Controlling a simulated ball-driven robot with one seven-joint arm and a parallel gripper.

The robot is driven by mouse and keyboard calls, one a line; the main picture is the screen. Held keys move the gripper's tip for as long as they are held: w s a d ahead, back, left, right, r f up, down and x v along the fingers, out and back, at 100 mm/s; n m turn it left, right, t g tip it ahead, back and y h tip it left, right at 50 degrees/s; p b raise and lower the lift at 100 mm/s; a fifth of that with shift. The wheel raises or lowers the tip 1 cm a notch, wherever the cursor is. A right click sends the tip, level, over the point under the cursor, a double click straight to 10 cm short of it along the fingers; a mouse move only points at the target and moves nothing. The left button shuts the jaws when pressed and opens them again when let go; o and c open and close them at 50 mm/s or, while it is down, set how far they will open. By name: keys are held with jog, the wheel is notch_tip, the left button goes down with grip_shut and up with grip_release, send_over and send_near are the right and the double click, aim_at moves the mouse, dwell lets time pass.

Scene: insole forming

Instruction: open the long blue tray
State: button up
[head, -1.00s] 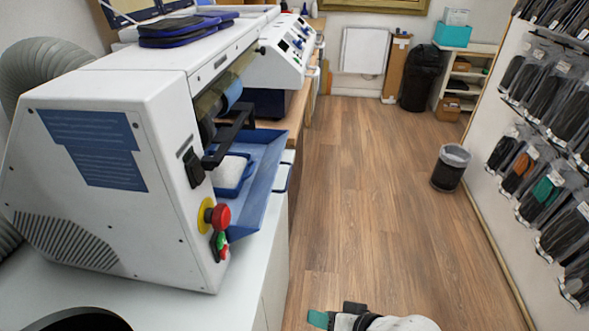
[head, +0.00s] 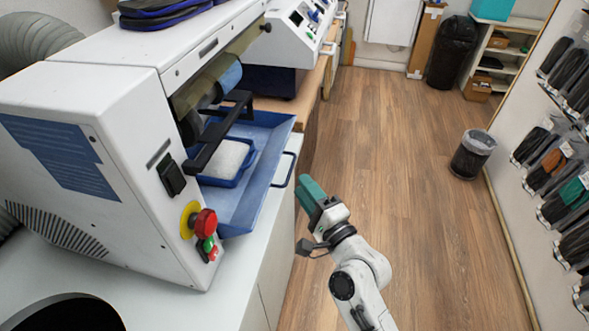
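The long blue tray (head: 250,200) juts from the front of the white machine in the head view, with its raised outer side towards the aisle. A smaller blue tray (head: 232,180) with white grainy material stands inside it. A black bar (head: 220,135) crosses above and hides part of both. My gripper (head: 310,188) has teal fingers and is right of the long tray, apart from it, over the floor side of the cabinet. The fingers overlap in this view, so the gap between them is hidden. I see nothing held.
A red emergency knob (head: 203,222) and a black switch (head: 171,174) sit on the machine's near end. The wooden floor (head: 410,160) is clear up to the bin (head: 471,154).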

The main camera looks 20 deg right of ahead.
jog(key=shift+w+a+r+p, duration=0.1)
jog(key=shift+w+a+p, duration=0.05)
jog(key=shift+w, duration=0.7)
jog(key=shift+w+a+r+p, duration=0.15)
jog(key=shift+w+p, duration=0.05)
jog(key=shift+w, duration=0.7)
jog(key=shift+w+a+r+p, duration=0.1)
jog(key=shift+w+a+p, duration=0.05)
jog(key=shift+w, duration=0.7)
jog(key=shift+c, duration=0.3)
grip_shut()
